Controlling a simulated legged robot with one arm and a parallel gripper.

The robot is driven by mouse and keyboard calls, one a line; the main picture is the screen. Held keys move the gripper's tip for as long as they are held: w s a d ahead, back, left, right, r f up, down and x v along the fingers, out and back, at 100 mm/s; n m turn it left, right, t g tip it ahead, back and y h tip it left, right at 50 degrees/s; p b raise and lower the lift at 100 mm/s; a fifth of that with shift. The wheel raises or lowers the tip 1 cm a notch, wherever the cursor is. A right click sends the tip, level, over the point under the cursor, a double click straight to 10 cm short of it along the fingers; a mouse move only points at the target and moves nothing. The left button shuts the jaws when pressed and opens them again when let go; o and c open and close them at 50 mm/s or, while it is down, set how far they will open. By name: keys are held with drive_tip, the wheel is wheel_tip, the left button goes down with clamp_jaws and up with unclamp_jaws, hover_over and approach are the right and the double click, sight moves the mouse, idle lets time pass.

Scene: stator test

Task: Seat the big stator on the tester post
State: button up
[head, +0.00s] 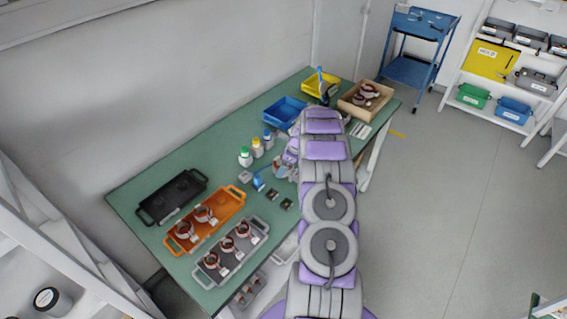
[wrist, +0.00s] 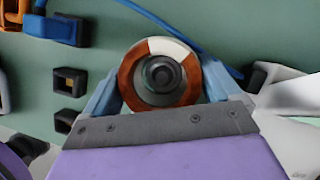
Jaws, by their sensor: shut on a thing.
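The big stator (wrist: 130,77), a copper ring with a white patch on its rim, sits between the two blue fingers of my gripper (wrist: 161,88) in the wrist view. My gripper is shut on it. A dark round post (wrist: 163,74) shows inside the ring's hole. I cannot tell whether the stator is around the post or held above it, nor how low it sits. In the head view my arm covers most of the gripper and the stator.
Small dark blocks (wrist: 70,81) lie left of the stator; a blue cable (wrist: 190,45) runs behind it. On the green table (head: 165,187) stand an orange tray (head: 236,197) and grey tray (head: 262,228) with stators, an empty black tray (head: 170,197), bottles (head: 246,158) and a wooden box (head: 352,108).

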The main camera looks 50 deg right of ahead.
drive_tip(key=shift+f, duration=0.15)
drive_tip(key=o, duration=1.5)
drive_tip(key=shift+a, duration=0.1)
drive_tip(key=shift+o, duration=0.2)
drive_tip(key=p+v, duration=0.2)
drive_tip(key=v, duration=1.5)
drive_tip(key=shift+r+p, duration=0.2)
drive_tip(key=shift+p, duration=0.15)
